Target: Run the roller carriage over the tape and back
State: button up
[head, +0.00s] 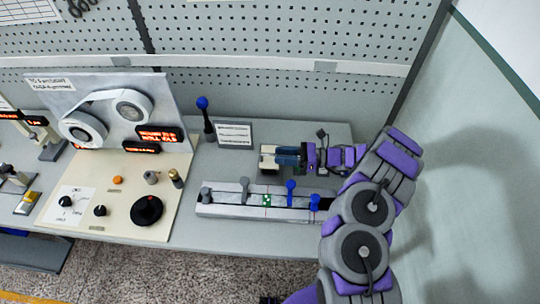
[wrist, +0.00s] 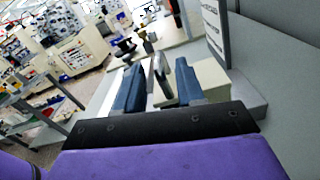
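My gripper (head: 290,156) has blue fingers and is at the right part of the bench, behind the long grey rail block (head: 230,211). In the wrist view the fingers (wrist: 160,75) stand apart. A grey upright piece shows between or beyond them; I cannot tell whether they touch it. A cream block (head: 268,162), possibly the roller carriage, is at the fingertips; it also shows in the wrist view (wrist: 210,77), partly behind the right finger. A green patch (head: 266,200), possibly the tape, lies on the rail block between grey and blue knobs.
A blue-knobbed lever (head: 203,103) and a small sign (head: 234,134) stand behind. Left is a cream console (head: 120,205) with dials, below a panel with two reels (head: 130,106). A pegboard wall closes the back.

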aim_at(270, 155)
jog(key=shift+a, duration=2.35)
grip_shut()
